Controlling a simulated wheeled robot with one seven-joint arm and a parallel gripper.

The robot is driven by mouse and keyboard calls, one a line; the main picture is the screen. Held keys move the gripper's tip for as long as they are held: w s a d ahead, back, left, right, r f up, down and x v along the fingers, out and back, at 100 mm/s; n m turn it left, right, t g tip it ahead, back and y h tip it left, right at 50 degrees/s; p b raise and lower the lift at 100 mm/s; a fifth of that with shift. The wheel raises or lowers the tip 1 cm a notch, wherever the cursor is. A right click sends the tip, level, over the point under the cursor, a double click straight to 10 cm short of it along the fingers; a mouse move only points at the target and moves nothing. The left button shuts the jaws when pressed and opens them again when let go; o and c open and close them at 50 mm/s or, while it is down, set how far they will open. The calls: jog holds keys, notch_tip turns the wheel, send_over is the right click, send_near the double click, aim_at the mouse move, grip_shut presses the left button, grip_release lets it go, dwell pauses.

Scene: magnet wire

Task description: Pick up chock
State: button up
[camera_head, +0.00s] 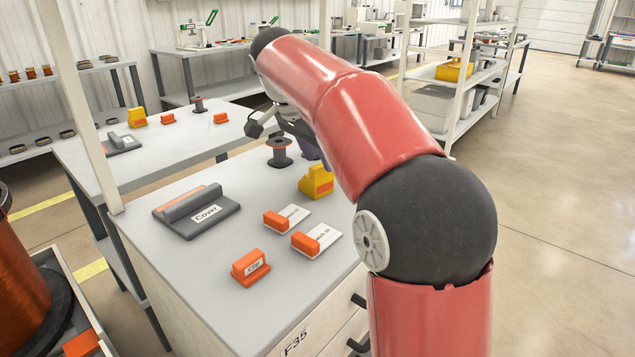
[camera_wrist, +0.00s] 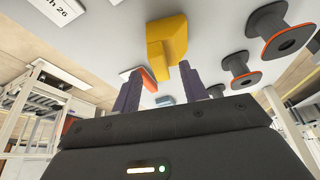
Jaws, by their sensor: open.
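The chock (camera_head: 317,182) is a yellow wedge-like block standing near the right edge of the white cabinet top, partly hidden by my red arm. In the wrist view the same chock (camera_wrist: 167,40) is at the top middle, just past my fingertips. My gripper (camera_wrist: 160,80) is open and empty, its purple fingers pointing toward the chock with a gap between them. I see no contact. In the head view my gripper is mostly hidden behind my arm, close to the chock.
A dark spool (camera_head: 279,152) stands beside the chock. A grey cover (camera_head: 198,212), an orange clip (camera_head: 250,266) and two orange-and-white labelled pieces (camera_head: 288,218) lie on the same top. Another table (camera_head: 90,160) behind holds similar parts.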

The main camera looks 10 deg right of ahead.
jog(key=shift+x, duration=1)
jog(key=shift+c, duration=0.2)
grip_shut()
dwell(0.5)
